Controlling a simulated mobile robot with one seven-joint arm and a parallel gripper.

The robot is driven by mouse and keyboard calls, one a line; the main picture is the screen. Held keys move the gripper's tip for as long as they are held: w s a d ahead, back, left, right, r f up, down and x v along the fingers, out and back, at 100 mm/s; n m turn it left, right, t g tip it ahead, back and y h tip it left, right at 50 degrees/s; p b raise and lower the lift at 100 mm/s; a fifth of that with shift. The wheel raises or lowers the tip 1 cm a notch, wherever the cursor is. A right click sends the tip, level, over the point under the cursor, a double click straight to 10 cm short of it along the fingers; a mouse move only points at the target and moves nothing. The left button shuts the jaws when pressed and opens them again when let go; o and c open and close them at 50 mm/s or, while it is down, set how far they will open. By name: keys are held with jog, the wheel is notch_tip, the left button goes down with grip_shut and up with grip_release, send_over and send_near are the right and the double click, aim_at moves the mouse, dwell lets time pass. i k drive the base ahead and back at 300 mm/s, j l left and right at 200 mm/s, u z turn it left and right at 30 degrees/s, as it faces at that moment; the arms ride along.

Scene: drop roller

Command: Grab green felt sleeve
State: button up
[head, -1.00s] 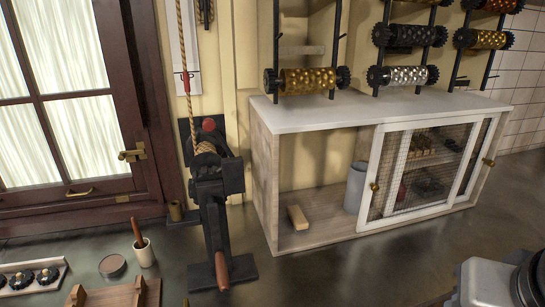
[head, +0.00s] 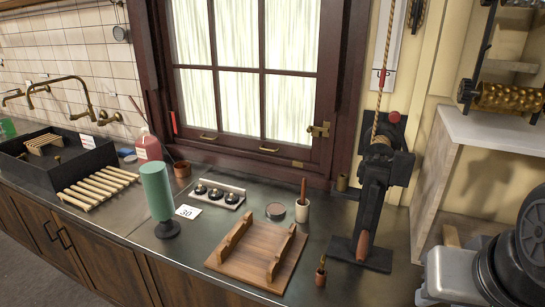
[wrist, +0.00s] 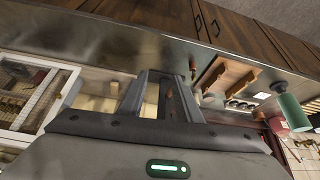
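The green felt sleeve (head: 157,190) is an upright green cylinder on a dark round stand (head: 168,229) at the counter's front left in the head view. It also shows at the right edge of the wrist view (wrist: 290,112). My gripper (wrist: 162,82) shows in the wrist view with its two fingers apart and nothing between them. It is well away from the sleeve. In the head view only part of my arm shows at the lower right, and the fingers are out of sight.
A wooden cradle (head: 252,262) lies right of the sleeve, with a small card (head: 188,212) between. A slatted rack (head: 98,187) and dark sink (head: 85,162) are to the left. A black clamp device (head: 372,205) stands right of the cradle. A red bottle (head: 148,147) stands behind the sleeve.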

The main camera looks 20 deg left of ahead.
aim_at(156, 182)
jog(key=u, duration=1.7)
jog(key=i+j+z, duration=0.15)
jog(key=z, duration=0.7)
jog(key=i+j+z, duration=0.25)
jog(key=j+z, duration=0.5)
jog(key=j, duration=0.15)
jog(key=i+j+z, duration=0.15)
jog(key=j, duration=0.4)
jog(key=j+z, duration=0.1)
jog(key=j, duration=0.5)
jog(key=i+j, duration=0.1)
jog(key=j, duration=1.65)
jog(key=i+z, duration=0.05)
jog(key=i, duration=0.05)
